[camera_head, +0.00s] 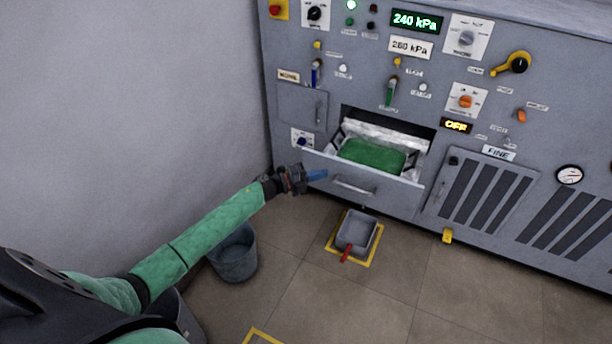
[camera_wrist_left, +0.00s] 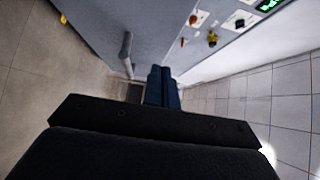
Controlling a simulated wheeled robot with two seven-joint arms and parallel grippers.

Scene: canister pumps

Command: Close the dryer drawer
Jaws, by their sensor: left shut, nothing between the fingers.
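The dryer drawer (camera_head: 393,196) is pulled out of the grey cabinet in the head view. A bar handle (camera_head: 353,187) runs across its front, and a green block (camera_head: 372,154) lies inside among white material. My left gripper (camera_head: 318,175) is shut and empty, with its blue fingertips at the left part of the drawer front. I cannot tell whether they touch it. In the left wrist view the shut blue fingers (camera_wrist_left: 162,88) point at the grey panel, with a bar handle (camera_wrist_left: 127,52) to their left. My right gripper is not in view.
A grey bucket (camera_head: 234,256) stands on the floor below my left arm. A grey tray (camera_head: 357,230) with a red handle sits in a yellow floor outline below the drawer. A slatted door (camera_head: 483,191) is right of the drawer. Tiled floor at the front right is clear.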

